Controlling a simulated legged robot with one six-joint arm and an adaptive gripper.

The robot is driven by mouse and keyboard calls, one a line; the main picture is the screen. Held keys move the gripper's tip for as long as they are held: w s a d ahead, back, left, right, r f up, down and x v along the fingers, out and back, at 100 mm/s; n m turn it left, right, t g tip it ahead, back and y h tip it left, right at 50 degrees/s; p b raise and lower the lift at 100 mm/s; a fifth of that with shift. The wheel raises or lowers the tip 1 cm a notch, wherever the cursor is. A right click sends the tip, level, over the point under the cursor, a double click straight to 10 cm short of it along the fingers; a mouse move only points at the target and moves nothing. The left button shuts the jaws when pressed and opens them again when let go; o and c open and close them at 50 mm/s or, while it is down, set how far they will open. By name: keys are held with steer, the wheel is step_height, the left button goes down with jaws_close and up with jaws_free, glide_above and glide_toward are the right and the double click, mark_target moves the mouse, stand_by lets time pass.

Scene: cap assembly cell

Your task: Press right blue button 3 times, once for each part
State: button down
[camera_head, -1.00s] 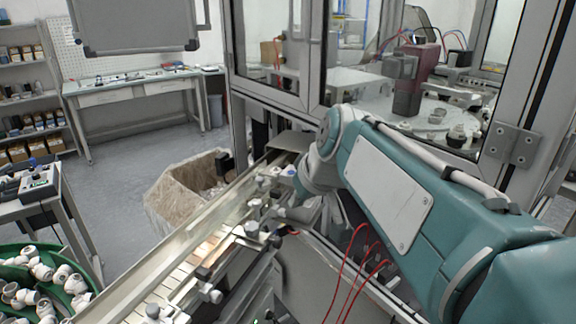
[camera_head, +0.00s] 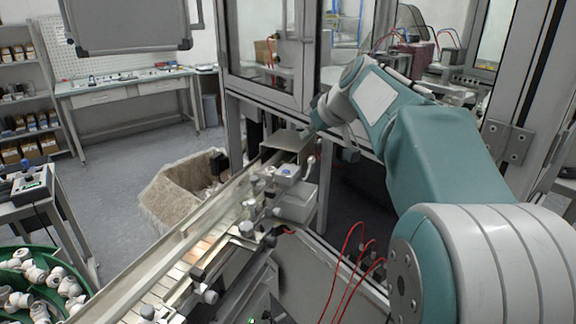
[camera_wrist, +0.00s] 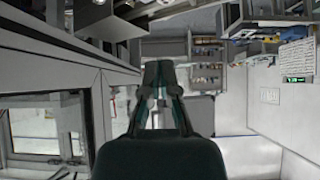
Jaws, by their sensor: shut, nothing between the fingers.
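The right button box is a small pale box with a blue button (camera_head: 286,170) on top, beside the conveyor (camera_head: 190,238) in the head view. My gripper shows in the wrist view (camera_wrist: 160,68), its two dark fingers together with nothing between them. In the head view my arm reaches from the right, and its wrist end is above and behind the button box, apart from it. The fingertips are too small to make out there.
A glass-fronted machine cabinet (camera_head: 262,98) stands behind my arm, its frame close to the wrist. A green tray (camera_head: 80,279) holds several white fittings at the lower left. Red cables (camera_head: 346,250) hang at the front.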

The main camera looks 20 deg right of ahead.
glide_above(286, 172)
steer(key=f, duration=0.7)
steer(key=shift+s+d, duration=0.2)
steer(key=shift+s, duration=0.05)
step_height(286, 172, down, 3)
steer(key=shift+f, duration=0.55)
